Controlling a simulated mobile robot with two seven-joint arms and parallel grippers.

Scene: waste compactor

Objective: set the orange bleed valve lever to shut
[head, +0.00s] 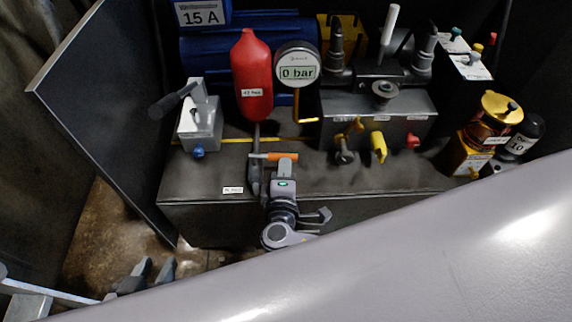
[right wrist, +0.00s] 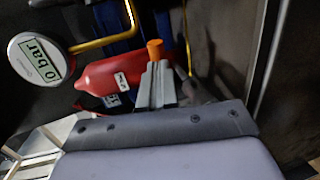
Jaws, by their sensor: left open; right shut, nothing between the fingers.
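The orange bleed valve lever (head: 280,156) lies roughly level in the head view, below the red accumulator (head: 251,75), at a grey fitting on the cabinet's dark top. My right gripper (head: 286,164) is shut and empty, its fingertips right at the lever. In the right wrist view the lever's orange end (right wrist: 155,49) shows just past the shut fingertips (right wrist: 157,66); I cannot tell whether they touch. My left gripper (head: 149,274) is open and empty, low at the left, far from the lever. The gauge (head: 297,65) reads 0 bar.
A grey hand pump (head: 200,125) with a black handle stands left of the red accumulator. A valve block (head: 376,115) with yellow and red knobs stands to the right. A dark panel (head: 115,110) stands at the left. My pale arm covers the lower right.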

